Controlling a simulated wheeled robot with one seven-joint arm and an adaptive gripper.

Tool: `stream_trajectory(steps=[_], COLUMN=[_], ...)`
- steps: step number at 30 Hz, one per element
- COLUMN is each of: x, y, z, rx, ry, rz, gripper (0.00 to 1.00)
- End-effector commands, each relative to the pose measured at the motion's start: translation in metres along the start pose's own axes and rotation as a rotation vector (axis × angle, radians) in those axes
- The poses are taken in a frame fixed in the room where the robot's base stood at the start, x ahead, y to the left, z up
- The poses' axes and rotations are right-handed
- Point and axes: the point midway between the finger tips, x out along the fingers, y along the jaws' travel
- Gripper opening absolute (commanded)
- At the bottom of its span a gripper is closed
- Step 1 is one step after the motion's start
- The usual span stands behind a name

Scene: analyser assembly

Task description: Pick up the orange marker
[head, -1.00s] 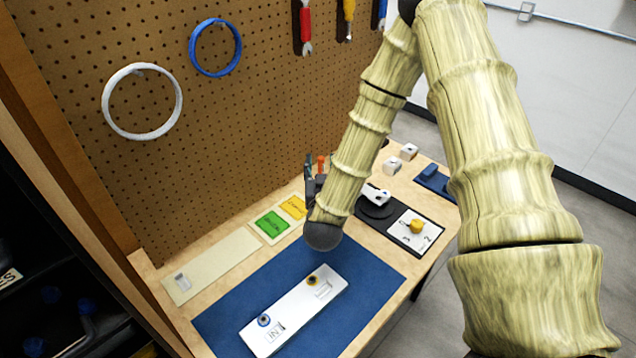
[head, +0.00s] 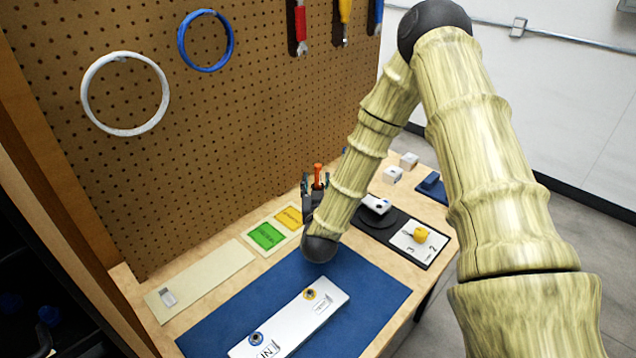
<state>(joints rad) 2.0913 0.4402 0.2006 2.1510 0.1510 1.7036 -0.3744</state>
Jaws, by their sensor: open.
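The orange marker (head: 318,174) stands upright at the back of the bench, close to the pegboard. Only its upper part shows; its lower part is hidden by my gripper and wrist. My gripper (head: 316,183) is right at the marker, partly hidden behind my own forearm. Its jaws are open, and the marker appears between the dark fingertips in this view. I cannot tell whether either finger touches it.
The pegboard (head: 230,140) rises just behind, with a white ring (head: 125,132) and a blue ring (head: 181,40). Green (head: 266,237) and yellow (head: 290,217) cards lie left of my gripper. A white panel (head: 285,325) lies on the blue mat (head: 375,285). White cubes (head: 392,174) stand to the right.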

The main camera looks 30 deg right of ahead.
Motion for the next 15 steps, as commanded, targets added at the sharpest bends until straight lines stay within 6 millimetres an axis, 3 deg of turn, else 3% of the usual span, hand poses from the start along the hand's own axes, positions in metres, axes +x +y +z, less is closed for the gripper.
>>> stream_trajectory(steps=[7, 15], x=[0.016, 0.049], y=[0.002, 0.005], z=[0.000, 0.002], rx=[0.000, 0.001], ry=[0.001, 0.001], rz=[0.001, 0.000], gripper=[0.45, 0.45])
